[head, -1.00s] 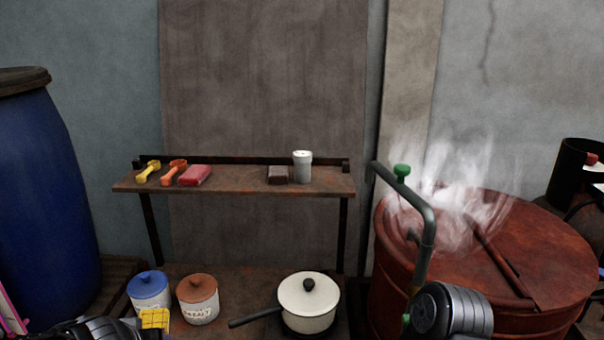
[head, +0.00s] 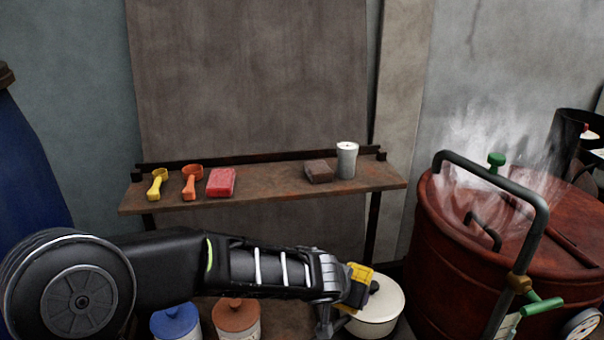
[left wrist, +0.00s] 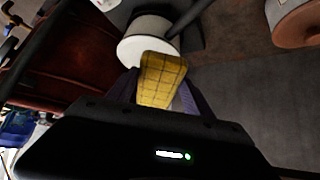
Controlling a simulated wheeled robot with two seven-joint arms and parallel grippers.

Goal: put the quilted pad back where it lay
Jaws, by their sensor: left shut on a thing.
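The quilted pad (head: 360,275) is yellow with a dark grid. My left gripper (head: 345,295) is shut on it, with my arm stretched across the front of the shelf from the left. In the left wrist view the pad (left wrist: 162,80) stands up between the two fingers. The pad shows in front of the cream pot (head: 376,312) in the head view and overlaps the pot (left wrist: 137,45) in the left wrist view. I cannot tell whether pad and pot touch. My right gripper is not in view.
The shelf (head: 270,187) holds a yellow scoop, an orange scoop, a red block, a brown block and a pale cup. Blue-lidded (head: 175,322) and brown-lidded (head: 236,318) jars stand below. A steaming red vat (head: 450,240) with a bent pipe (head: 540,225) is at right.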

